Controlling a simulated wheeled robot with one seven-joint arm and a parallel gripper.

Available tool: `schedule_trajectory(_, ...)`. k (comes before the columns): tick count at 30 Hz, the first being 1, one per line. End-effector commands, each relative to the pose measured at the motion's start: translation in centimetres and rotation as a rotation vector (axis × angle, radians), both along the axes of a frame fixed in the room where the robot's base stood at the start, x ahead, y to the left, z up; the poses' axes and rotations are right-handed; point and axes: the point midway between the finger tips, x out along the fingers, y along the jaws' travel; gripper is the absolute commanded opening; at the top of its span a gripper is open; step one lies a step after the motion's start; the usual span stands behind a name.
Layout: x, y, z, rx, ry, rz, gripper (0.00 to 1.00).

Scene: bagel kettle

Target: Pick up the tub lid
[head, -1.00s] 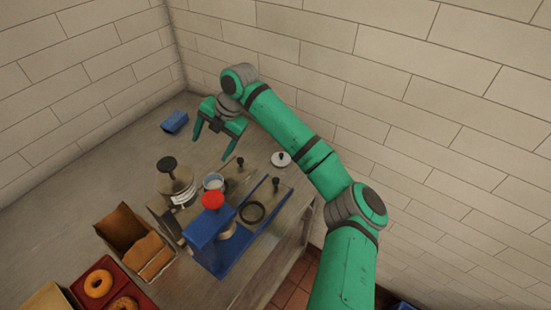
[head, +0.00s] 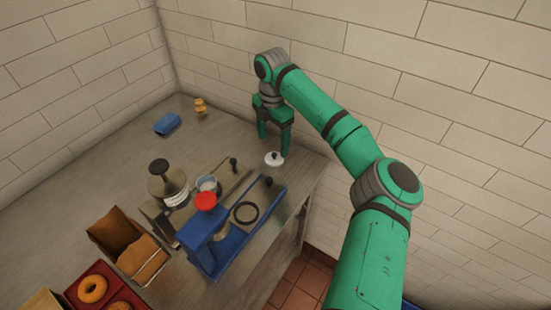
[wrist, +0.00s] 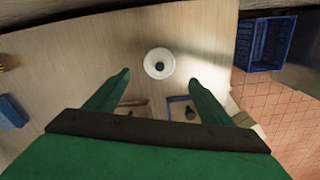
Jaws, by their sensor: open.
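The tub lid (head: 274,159) is a small white disc with a dark knob, lying on the counter near its right edge in the head view. It also shows in the wrist view (wrist: 159,64), ahead of and roughly between my fingertips. My gripper (head: 274,150) is open, with its fingers pointing down just behind and beside the lid. In the wrist view my gripper (wrist: 160,78) has its two fingers spread wide with nothing between them. Whether the fingertips touch the counter cannot be told.
A blue stand with a red top (head: 206,202) and a dark ring (head: 246,212) are in front of the lid. A clear-looking tub (head: 208,184) stands left of it. A blue block (head: 167,123) lies further back. A blue crate (wrist: 265,44) sits on the floor past the counter edge.

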Motion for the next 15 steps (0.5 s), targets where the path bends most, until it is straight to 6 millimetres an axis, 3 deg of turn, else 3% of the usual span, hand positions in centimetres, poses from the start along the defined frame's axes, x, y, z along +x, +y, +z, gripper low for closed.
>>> schedule_trajectory(8, 0.0, 0.0, -2.0, 0.0, 0.0, 0.002, 0.75)
schedule_trajectory(15, 0.0, -0.1, -5.3, 0.0, 0.0, 0.001, 0.75)
